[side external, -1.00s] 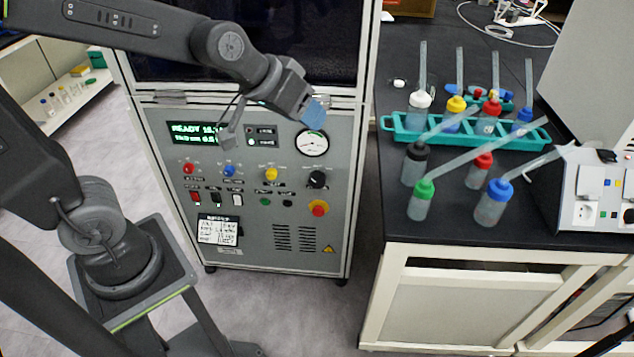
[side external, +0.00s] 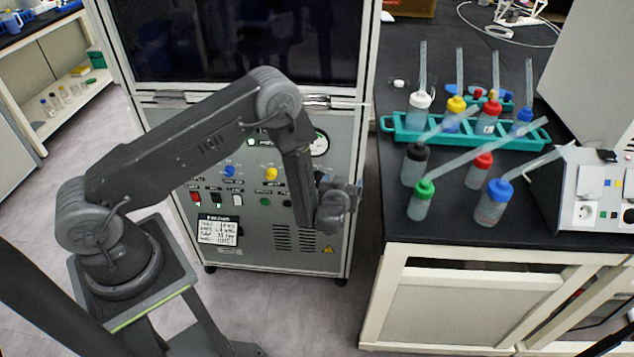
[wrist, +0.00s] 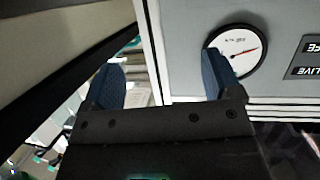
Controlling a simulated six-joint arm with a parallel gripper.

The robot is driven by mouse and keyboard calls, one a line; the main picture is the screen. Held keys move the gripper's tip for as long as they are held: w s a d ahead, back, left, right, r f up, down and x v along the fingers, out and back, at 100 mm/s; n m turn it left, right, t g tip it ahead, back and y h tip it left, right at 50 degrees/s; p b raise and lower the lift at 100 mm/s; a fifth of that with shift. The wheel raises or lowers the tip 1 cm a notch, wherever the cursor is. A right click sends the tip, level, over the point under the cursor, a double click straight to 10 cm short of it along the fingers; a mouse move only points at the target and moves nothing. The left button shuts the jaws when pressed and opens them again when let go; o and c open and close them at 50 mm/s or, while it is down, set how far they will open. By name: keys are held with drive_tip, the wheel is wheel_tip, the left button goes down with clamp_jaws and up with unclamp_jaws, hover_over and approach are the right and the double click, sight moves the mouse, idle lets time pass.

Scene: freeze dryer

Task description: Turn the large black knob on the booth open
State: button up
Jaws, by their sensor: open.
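The booth (side external: 262,225) is a grey cabinet with a dark window above a control panel. I cannot make out the large black knob in either current view; in the side external view my arm covers that part of the panel. My gripper (wrist: 163,62) is open, with two blue fingers apart and nothing between them. Behind the fingers, the wrist view shows the panel's edge. In the side external view my gripper (side external: 352,186) is at the panel's right side, partly hidden by my wrist.
A round gauge (wrist: 237,52) is beside one finger in the wrist view; it is partly covered in the side external view (side external: 321,143). A yellow knob (side external: 271,174) and a blue knob (side external: 229,171) are left of my forearm. A black bench (side external: 385,225) with several bottles stands right.

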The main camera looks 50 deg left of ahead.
drive_tip(key=s+a+f+y, duration=0.3)
drive_tip(key=s+f+y, duration=0.1)
drive_tip(key=s+f, duration=0.5)
drive_tip(key=shift+m+t, duration=0.4)
drive_tip(key=x, duration=1.4)
drive_tip(key=shift+w+f, duration=0.2)
drive_tip(key=shift+w, duration=0.15)
drive_tip(key=c, duration=0.9)
